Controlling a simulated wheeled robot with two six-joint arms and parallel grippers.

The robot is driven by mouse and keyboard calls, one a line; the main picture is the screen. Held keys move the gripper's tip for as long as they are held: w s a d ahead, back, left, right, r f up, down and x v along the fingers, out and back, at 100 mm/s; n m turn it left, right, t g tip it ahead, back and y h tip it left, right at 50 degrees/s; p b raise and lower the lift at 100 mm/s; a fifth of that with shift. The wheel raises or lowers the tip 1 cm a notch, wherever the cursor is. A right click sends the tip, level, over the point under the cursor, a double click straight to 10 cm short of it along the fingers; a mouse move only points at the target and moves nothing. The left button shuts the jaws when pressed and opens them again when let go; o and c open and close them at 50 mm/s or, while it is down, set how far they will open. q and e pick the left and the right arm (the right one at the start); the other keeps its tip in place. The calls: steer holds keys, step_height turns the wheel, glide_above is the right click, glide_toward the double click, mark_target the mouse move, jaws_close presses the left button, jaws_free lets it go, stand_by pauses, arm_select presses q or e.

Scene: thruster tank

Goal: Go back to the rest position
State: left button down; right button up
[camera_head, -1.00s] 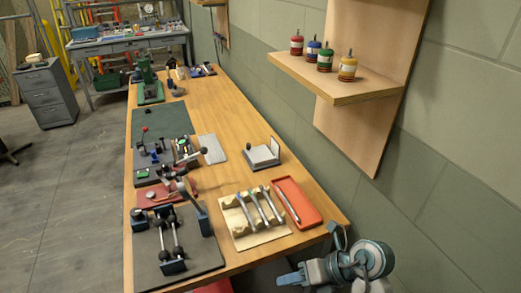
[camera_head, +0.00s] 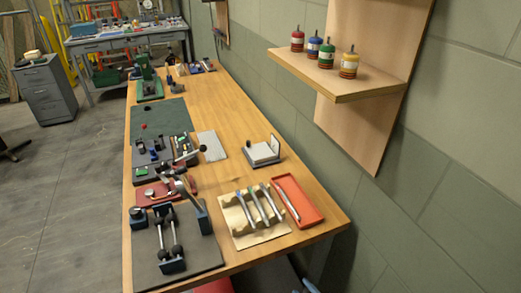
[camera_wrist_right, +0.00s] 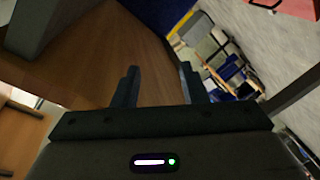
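My right gripper (camera_wrist_right: 160,80) shows in the right wrist view with its two dark fingers apart and nothing between them. In the head view only a small bluish part of my right arm shows at the bottom edge, below the near end of the workbench (camera_head: 236,150). The gripper's fingers cannot be made out there. My left gripper is in neither view.
The workbench carries a dark fixture plate (camera_head: 205,255), a wooden rack with several tools (camera_head: 240,240), a red tray (camera_head: 312,213) and a white-topped block (camera_head: 262,153). A wall shelf (camera_head: 345,87) holds several coloured bottles. Floor at left (camera_head: 70,220) is clear.

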steer(key=s+d+f+m+g+h, duration=0.2)
steer(key=s+d+f+m+h, duration=0.35)
steer(key=f, duration=0.45)
steer(key=s+d+f+m+g+h, duration=0.2)
steer(key=s+d+f+m+g, duration=0.15)
steer(key=s+d+f, duration=0.55)
steer(key=s+d+f+m+g+h, duration=0.1)
steer(key=s+f+m+g, duration=0.2)
steer(key=s, duration=0.9)
steer(key=s+d+f+m+g+h, duration=0.1)
steer(key=s+f+m+g, duration=0.2)
steer(key=s+f, duration=0.7)
steer(key=s+g, duration=0.2)
steer(key=s, duration=0.1)
steer(key=shift+s+d, duration=0.15)
steer(key=shift+d, duration=0.2)
steer(key=shift+f, duration=0.1)
